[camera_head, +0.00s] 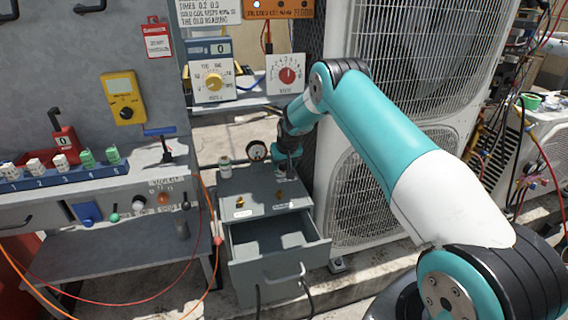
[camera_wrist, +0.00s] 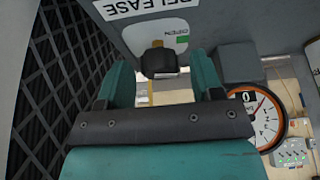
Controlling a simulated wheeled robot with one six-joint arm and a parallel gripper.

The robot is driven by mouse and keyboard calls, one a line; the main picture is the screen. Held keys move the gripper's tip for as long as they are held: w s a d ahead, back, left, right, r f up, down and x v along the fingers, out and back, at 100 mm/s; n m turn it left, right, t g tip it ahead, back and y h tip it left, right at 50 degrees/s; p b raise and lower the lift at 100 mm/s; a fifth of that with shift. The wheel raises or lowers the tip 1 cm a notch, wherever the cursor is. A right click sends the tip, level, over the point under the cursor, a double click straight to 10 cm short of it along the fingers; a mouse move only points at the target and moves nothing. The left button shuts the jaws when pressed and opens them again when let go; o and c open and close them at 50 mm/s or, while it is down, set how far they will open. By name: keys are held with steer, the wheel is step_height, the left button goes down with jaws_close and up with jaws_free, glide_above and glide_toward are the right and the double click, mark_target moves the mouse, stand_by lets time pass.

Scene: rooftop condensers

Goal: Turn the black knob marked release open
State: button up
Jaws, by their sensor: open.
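The black knob (camera_wrist: 159,63) shows in the wrist view on a grey panel, beside a white label reading RELEASE (camera_wrist: 150,5) and a green OPEN mark (camera_wrist: 182,39). My gripper (camera_wrist: 160,80) has its two teal fingers apart, with the knob between their tips in the picture. I cannot tell whether the fingers touch it. In the head view my gripper (camera_head: 285,165) is low over the back of a grey drawer cabinet (camera_head: 262,190), near the condenser. The knob is not discernible there.
The cabinet's drawer (camera_head: 280,262) is pulled out. A round gauge (camera_head: 257,151) stands left of my gripper; a gauge with an orange rim (camera_wrist: 265,122) shows in the wrist view. A dark lattice (camera_wrist: 55,70) is close on the left there. A condenser (camera_head: 365,190) stands right.

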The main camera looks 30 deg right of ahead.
steer(key=c, duration=0.9)
steer(key=shift+n+y+b, duration=0.3)
steer(key=shift+n+y, duration=0.1)
steer(key=shift+n, duration=0.4)
steer(key=o, duration=0.9)
